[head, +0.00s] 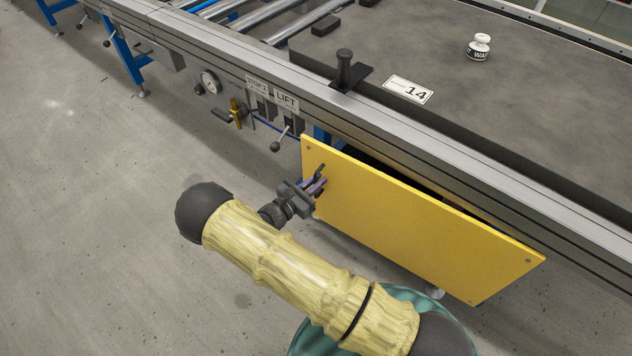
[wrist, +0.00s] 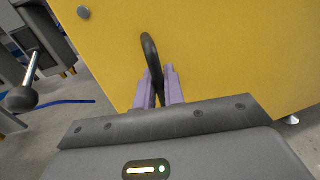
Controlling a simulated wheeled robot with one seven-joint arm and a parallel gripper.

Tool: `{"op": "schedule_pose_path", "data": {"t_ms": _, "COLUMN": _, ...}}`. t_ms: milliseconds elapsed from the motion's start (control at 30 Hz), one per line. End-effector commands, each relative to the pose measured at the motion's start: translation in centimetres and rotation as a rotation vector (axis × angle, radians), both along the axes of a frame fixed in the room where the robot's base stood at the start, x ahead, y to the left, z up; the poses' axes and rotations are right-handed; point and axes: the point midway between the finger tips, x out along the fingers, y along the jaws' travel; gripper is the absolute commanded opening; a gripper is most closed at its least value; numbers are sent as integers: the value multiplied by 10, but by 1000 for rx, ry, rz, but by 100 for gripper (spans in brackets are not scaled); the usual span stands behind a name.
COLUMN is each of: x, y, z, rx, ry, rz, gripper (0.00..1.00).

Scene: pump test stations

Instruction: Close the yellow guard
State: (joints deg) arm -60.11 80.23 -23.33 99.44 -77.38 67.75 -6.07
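The yellow guard (head: 410,220) is a flat panel below the side rail of the conveyor. A dark gap shows between its top edge and the rail, so it does not look flush along its length. It fills much of the wrist view (wrist: 225,55). Its black handle (wrist: 150,50) is a curved bar near the panel's left end in the head view. My gripper (head: 318,186) is at this handle. In the wrist view its purple fingers (wrist: 160,88) stand close on both sides of the bar, apparently shut on it. The lower part of the handle is hidden between the fingers.
Left of the guard are a LIFT lever (head: 276,146), a yellow valve handle (head: 237,113) and a gauge (head: 210,82). The lever's knob (wrist: 22,99) is close in the wrist view. The floor at left (head: 90,210) is clear.

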Motion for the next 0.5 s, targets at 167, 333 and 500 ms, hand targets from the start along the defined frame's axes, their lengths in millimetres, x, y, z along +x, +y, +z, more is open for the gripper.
{"op": "schedule_pose_path", "data": {"t_ms": 167, "x": 0, "y": 0, "z": 0, "rx": 0, "ry": 0, "rz": 1, "gripper": 0}}
{"op": "schedule_pose_path", "data": {"t_ms": 333, "x": 10, "y": -6, "z": -1, "rx": 1, "ry": -2, "rz": -21, "gripper": 0}}
{"op": "schedule_pose_path", "data": {"t_ms": 500, "x": 33, "y": -20, "z": -2, "rx": 2, "ry": -2, "rz": -66, "gripper": 0}}
